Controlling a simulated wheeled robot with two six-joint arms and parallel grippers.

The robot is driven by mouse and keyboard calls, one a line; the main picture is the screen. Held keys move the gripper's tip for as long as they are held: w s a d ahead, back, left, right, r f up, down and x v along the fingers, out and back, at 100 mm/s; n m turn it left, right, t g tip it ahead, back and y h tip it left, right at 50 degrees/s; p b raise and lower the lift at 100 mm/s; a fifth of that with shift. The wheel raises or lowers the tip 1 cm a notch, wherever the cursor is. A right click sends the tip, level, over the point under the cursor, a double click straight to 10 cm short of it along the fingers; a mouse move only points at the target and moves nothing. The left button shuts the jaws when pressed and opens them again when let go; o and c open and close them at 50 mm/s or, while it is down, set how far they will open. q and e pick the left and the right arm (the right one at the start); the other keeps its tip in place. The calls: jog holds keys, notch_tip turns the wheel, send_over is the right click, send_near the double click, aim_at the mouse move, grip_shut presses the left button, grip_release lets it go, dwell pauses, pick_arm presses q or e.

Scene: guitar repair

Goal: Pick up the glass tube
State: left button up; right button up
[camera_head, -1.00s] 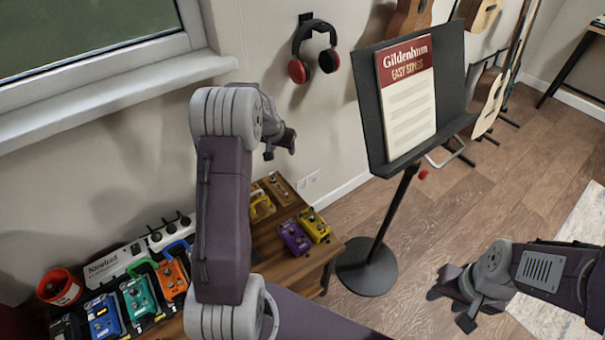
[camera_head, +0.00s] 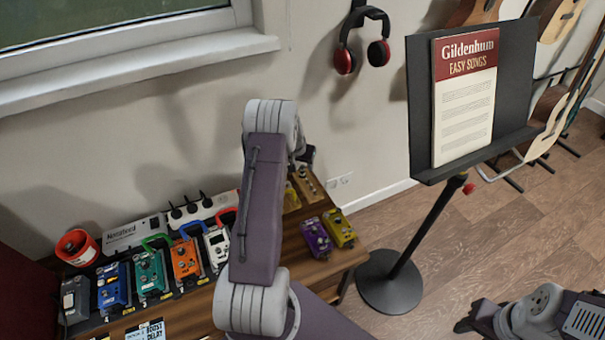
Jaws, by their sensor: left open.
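I cannot make out a glass tube in this view. My left arm rises over the pedal table, and its gripper (camera_head: 305,157) is open, mostly hidden behind my own arm, in front of the wall. Below it a small wooden piece with knobs (camera_head: 308,187) sits at the back of the table. My right gripper (camera_head: 466,322) is at the lower right over the floor, partly cut off by the picture edge.
The wooden table (camera_head: 335,262) bears several colored pedals, including an orange one (camera_head: 186,258) and a purple one (camera_head: 316,238). A red cup (camera_head: 77,248) stands at the left. A music stand (camera_head: 421,110) is at the right. Headphones (camera_head: 345,60) hang on the wall.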

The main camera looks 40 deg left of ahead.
aim_at(302, 167)
pick_arm(q)
jog(key=x, duration=0.3)
jog(key=b+x, duration=0.1)
jog(key=x, duration=0.1)
jog(key=shift+s+a, duration=0.1)
jog(key=shift+a, duration=0.2)
jog(key=shift+r, duration=0.1)
grip_shut()
